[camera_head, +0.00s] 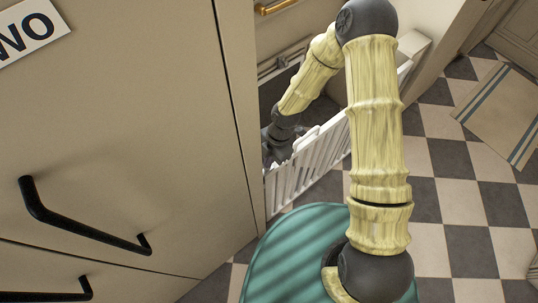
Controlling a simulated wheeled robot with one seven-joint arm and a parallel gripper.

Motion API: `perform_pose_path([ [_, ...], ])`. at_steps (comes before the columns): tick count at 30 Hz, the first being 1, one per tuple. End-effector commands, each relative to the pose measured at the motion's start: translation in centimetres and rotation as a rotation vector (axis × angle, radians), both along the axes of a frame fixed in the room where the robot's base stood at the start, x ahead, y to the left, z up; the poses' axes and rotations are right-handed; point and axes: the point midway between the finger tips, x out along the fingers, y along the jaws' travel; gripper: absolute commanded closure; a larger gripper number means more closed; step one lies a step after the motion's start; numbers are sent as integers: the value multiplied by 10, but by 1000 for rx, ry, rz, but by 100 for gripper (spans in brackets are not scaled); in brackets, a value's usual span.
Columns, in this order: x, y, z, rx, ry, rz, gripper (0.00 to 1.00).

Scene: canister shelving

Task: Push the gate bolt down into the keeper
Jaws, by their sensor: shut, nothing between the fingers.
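A white slatted gate (318,160) stands across the opening to the right of the tall beige cabinet. My yellow arm reaches over it from the right. My dark gripper (277,152) is at the gate's left end, close to the cabinet edge and by the gate's top. It is shut, with nothing seen in it. A small white piece (307,137) sticks up at the gate's top beside the gripper; I cannot tell whether it is the bolt. The bolt and keeper cannot be made out, and the contact between gripper and gate is too small and dark to judge.
The beige cabinet (125,120) with black handles (85,225) fills the left side. Checkered floor (450,160) lies open on the right, with a striped mat (500,115) at the back. A brass rail (275,7) shows behind the gate.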

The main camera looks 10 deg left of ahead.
Motion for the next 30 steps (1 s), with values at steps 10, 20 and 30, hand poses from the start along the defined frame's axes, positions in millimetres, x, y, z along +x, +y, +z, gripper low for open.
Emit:
perform_pose_path([
  [10,-4,-3,12,-5,8,3,100],
  [20,4,-5,60,4,-6,-2,100],
  [30,17,-16,122,3,-5,0,100],
])
